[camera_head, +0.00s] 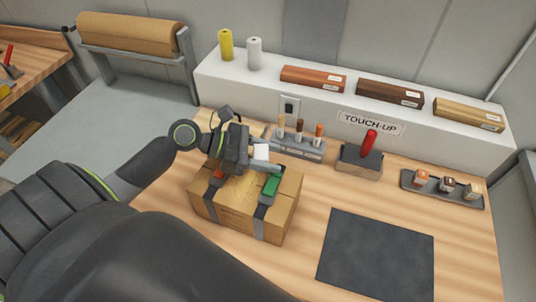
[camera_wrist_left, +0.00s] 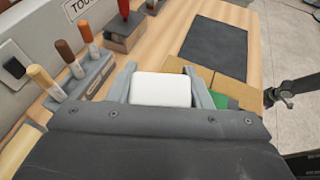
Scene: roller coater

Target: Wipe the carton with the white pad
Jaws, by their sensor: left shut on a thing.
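The cardboard carton (camera_head: 224,214) sits on the wooden bench, with dark straps over it and a green piece (camera_head: 271,185) and a red-orange piece on top. My left gripper (camera_head: 262,158) is above the carton's far side, shut on the white pad (camera_head: 261,151). In the left wrist view the white pad (camera_wrist_left: 160,89) sits between the two grey fingers, with part of the carton (camera_wrist_left: 226,88) beyond it. I cannot tell whether the pad touches the carton.
A block with a red-handled tool (camera_head: 359,160), a dark mat (camera_head: 376,254) and a tray of small blocks (camera_head: 442,189) lie to the right. A white ledge (camera_head: 330,100) runs along the back.

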